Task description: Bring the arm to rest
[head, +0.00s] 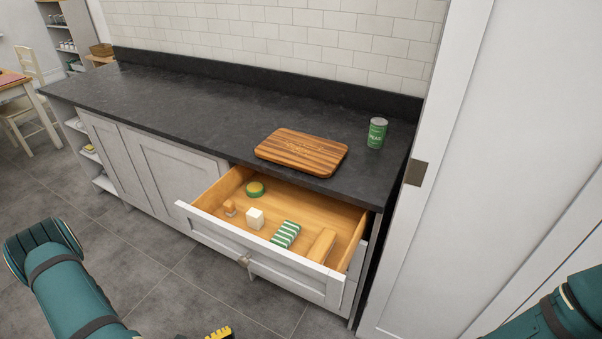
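My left arm (72,290) comes in at the lower left, in front of the cabinet and above the floor. A yellow and black ridged piece, which looks like part of my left gripper (219,334), just shows at the bottom edge. The rest of that gripper is cut off, so its opening is hidden. Part of my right arm (555,312) shows in the lower right corner, in front of the white door. My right gripper is outside the picture. No visible part of either arm touches the drawer.
A drawer (262,262) stands pulled out, holding a green-yellow round item (255,189), a white block (255,219), a green striped item (285,235) and wooden pieces. A cutting board (300,150) and green can (377,133) stand on the dark worktop (190,110).

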